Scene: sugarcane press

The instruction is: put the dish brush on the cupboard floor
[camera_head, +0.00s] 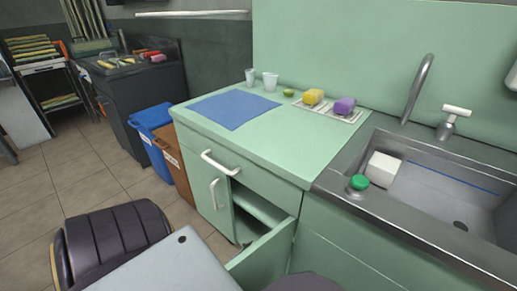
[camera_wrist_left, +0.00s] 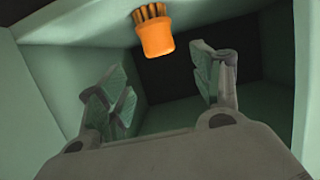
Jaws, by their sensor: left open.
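The dish brush (camera_wrist_left: 154,36) shows in the left wrist view at the top centre, with an orange body and short dark bristles. It lies beyond my left gripper (camera_wrist_left: 165,85), above the gap between the fingertips in the picture. The gripper is open and its fingers appear apart from the brush. Green cupboard panels surround them, and I cannot tell which surface the brush rests on. In the head view the green cupboard (camera_head: 200,150) has its door (camera_head: 265,258) open, and a light inner board (camera_head: 262,208) shows. The brush and my left fingertips are not seen there.
The sink (camera_head: 430,190) is at the right. Blue (camera_head: 150,120) and brown (camera_head: 178,160) bins stand left of the cupboard.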

